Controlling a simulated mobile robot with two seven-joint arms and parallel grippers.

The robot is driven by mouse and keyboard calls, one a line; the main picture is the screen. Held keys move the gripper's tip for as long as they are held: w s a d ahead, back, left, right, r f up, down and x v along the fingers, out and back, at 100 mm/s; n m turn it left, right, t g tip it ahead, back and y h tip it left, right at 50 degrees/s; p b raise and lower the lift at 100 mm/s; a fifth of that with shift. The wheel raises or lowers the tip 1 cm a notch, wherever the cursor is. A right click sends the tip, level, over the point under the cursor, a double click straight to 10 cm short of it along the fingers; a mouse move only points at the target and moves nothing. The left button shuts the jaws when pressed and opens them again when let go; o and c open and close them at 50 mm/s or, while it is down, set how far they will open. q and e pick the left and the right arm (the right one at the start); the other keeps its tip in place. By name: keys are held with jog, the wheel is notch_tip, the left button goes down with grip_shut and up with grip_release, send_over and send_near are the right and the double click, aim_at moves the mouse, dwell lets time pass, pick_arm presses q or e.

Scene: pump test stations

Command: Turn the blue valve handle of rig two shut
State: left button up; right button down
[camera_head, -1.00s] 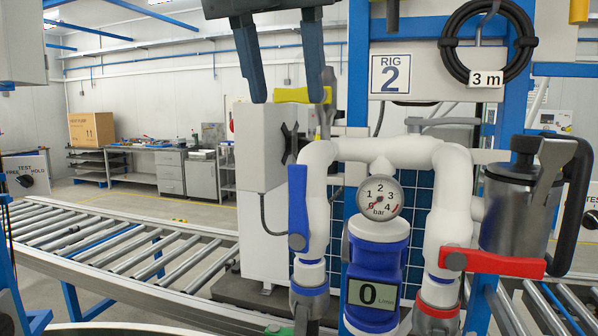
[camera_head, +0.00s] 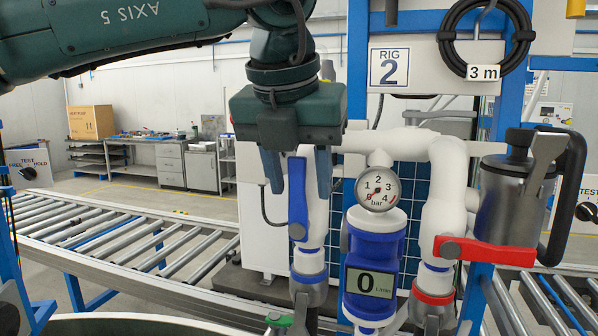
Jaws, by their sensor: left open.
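The blue valve handle (camera_head: 298,200) of rig two stands upright, in line with the white left pipe (camera_head: 317,215). Its pivot is at its lower end. My left gripper (camera_head: 297,190) comes down from above, open, with one finger on each side of the handle's upper part. Both fingers look apart from the handle, and their depth relative to it is hard to tell. The gripper covers the top of the left pipe. The RIG 2 sign (camera_head: 389,70) hangs above. My right gripper is not in view.
A red handle (camera_head: 485,252) lies level on the right pipe. A pressure gauge (camera_head: 378,189) and a blue flow meter (camera_head: 372,250) reading 0 stand between the pipes. A metal canister (camera_head: 508,215) with a black handle is at right. A roller conveyor (camera_head: 130,240) runs behind.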

pick_arm(q)
jog(key=shift+c, duration=0.5)
grip_shut()
